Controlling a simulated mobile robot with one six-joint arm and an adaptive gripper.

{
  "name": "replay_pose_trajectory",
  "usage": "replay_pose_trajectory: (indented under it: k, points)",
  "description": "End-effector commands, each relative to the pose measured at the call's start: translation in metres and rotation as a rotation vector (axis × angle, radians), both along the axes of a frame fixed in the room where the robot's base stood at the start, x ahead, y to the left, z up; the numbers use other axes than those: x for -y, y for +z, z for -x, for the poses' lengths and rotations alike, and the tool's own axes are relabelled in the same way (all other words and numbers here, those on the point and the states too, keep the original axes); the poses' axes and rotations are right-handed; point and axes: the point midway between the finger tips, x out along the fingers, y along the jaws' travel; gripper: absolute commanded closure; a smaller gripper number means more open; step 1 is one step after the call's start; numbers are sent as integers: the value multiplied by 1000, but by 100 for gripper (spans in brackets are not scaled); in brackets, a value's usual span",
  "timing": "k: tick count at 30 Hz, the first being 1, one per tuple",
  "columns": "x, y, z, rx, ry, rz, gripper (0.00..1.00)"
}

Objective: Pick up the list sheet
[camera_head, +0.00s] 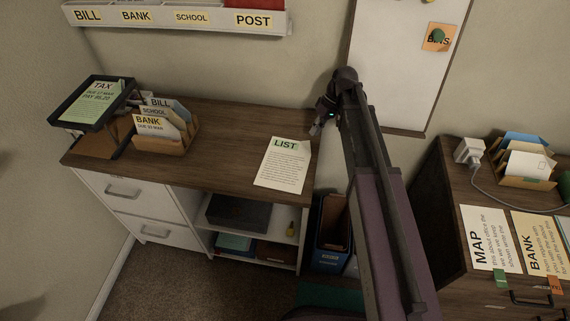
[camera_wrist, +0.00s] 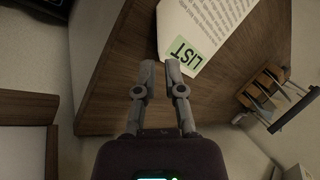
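The list sheet (camera_head: 281,172) is white with a green LIST label at its top and lies on the right part of the wooden desk top. In the wrist view the sheet (camera_wrist: 205,25) shows just beyond my fingertips, its labelled end nearest them. My gripper (camera_head: 318,127) is near the desk's back right corner, beyond the labelled end of the sheet. In the wrist view my gripper's (camera_wrist: 160,68) two fingers are apart with a narrow, empty gap. One fingertip overlaps the sheet's edge in the picture; I cannot tell its height above the desk.
A card holder (camera_head: 172,145) and a black tray with a TAX sheet (camera_head: 91,101) stand on the desk's left. The desk top (camera_head: 226,150) between them and the list sheet is clear. A whiteboard (camera_head: 400,55) hangs behind my arm. A second cabinet with MAP sheet (camera_head: 489,240) stands right.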

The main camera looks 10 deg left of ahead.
Motion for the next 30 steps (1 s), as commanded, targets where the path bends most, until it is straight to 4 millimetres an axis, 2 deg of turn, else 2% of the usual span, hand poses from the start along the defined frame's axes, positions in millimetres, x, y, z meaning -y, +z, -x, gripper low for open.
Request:
replay_pose_trajectory:
  k: [11,30]
  points:
    - [-2,-5,1,0,1,0,87]
    - [-17,-46,14,0,1,0,87]
